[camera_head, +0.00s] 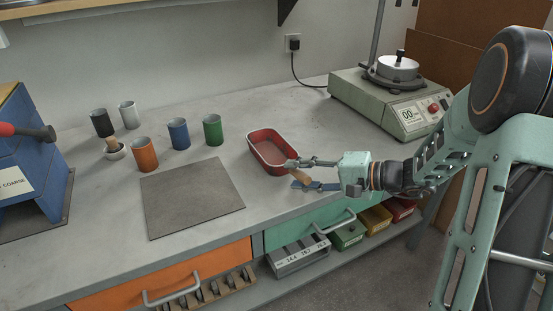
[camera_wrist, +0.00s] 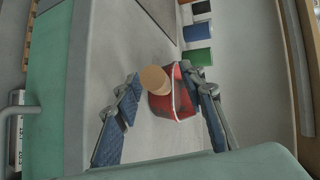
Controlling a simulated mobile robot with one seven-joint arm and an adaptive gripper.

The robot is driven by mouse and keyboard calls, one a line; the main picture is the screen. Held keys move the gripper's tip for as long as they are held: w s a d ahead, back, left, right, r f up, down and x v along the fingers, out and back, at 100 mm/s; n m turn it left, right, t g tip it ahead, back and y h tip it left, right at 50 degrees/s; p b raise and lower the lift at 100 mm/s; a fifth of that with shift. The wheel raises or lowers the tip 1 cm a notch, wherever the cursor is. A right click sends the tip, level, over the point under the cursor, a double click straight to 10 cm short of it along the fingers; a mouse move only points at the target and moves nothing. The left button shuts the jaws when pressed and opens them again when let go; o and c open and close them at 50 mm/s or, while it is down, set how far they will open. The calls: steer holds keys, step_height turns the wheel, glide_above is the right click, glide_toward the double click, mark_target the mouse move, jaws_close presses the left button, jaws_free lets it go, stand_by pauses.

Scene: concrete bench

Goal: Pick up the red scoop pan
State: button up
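The red scoop pan (camera_head: 269,148) lies on the bench near its front edge, with its open side up. A tan wooden handle (camera_head: 302,178) sits at its near right end. In the wrist view the red pan (camera_wrist: 168,106) is ahead, with the round tan end of the handle (camera_wrist: 153,80) in front of it. My gripper (camera_head: 296,174) is open at the handle. In the wrist view its blue-padded fingers (camera_wrist: 160,76) are spread wide, one on each side of the handle. I see no contact, though one finger partly covers the pan's right side.
Green (camera_head: 213,129), blue (camera_head: 178,134) and orange (camera_head: 145,154) cups stand left of the pan, with black and white cups behind. A grey mat (camera_head: 192,197) lies at front. A pale green machine (camera_head: 393,98) stands at back right. Drawers with handles are below the bench edge.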

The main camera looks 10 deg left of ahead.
jaws_close()
steer(key=shift+r, duration=0.2)
